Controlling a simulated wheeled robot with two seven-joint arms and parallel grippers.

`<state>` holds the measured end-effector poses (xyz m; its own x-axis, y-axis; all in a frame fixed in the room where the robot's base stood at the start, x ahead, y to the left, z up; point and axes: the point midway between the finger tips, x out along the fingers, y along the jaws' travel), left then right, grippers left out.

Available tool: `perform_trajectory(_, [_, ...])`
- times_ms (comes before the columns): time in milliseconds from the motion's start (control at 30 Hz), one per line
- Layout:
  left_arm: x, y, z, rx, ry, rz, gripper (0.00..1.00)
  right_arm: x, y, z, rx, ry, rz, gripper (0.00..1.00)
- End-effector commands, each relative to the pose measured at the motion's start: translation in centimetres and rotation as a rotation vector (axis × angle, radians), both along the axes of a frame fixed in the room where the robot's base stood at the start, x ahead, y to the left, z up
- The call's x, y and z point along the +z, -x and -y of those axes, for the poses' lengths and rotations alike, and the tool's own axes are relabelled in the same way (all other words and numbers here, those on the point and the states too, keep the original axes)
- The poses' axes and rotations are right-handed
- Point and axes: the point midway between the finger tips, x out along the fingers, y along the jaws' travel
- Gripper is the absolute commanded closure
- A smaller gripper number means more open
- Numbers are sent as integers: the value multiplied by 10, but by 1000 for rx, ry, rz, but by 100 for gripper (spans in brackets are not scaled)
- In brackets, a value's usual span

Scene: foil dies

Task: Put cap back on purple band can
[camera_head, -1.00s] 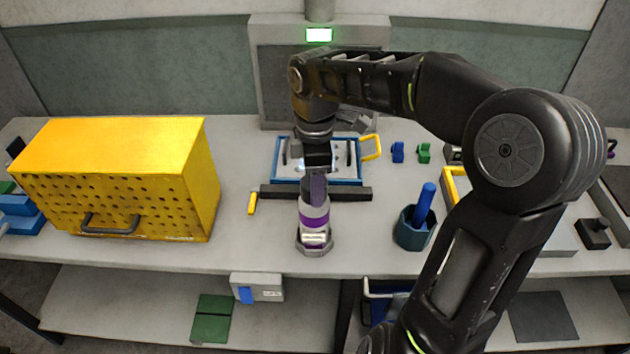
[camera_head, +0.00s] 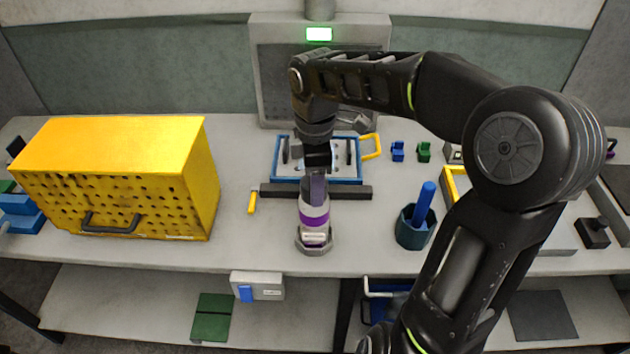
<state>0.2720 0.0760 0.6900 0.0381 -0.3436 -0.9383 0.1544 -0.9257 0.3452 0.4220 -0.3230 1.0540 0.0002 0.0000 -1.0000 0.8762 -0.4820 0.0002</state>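The purple band can (camera_head: 314,228) stands upright in a grey holder (camera_head: 314,248) near the front edge of the bench. It is whitish with a purple ring around it. My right gripper (camera_head: 316,190) points down at the top of the can, its fingers at or just above the can's upper end. The fingers overlap in this view, so I cannot tell whether they are open or shut. I cannot make out a separate cap; the can's top is partly hidden by the gripper. My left gripper is not in view.
A dark bar (camera_head: 345,192) and a blue-framed tray (camera_head: 283,179) lie just behind the can. A large yellow perforated box (camera_head: 130,190) stands left. A dark cup (camera_head: 409,236) holding a blue-handled item (camera_head: 425,200) stands right.

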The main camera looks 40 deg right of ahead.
Motion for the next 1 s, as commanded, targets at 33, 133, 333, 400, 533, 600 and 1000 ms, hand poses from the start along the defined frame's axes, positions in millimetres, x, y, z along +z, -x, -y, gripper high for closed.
perform_trajectory(33, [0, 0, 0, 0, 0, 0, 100, 0, 0, 0, 0, 0, 0, 86])
perform_trajectory(133, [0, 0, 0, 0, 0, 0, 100, 0, 0, 0, 0, 0, 0, 86])
perform_trajectory(333, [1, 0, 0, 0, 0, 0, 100, 0, 0, 0, 1, 0, 0, 86])
perform_trajectory(400, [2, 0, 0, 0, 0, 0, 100, 0, 0, 0, 1, 0, 0, 86])
perform_trajectory(533, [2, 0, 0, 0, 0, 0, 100, 0, 0, 0, 0, 0, 0, 86])
perform_trajectory(600, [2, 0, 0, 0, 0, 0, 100, 0, 0, 0, 0, 0, 0, 86])
perform_trajectory(1000, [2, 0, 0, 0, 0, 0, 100, -1, 0, 0, 0, 0, 0, 30])
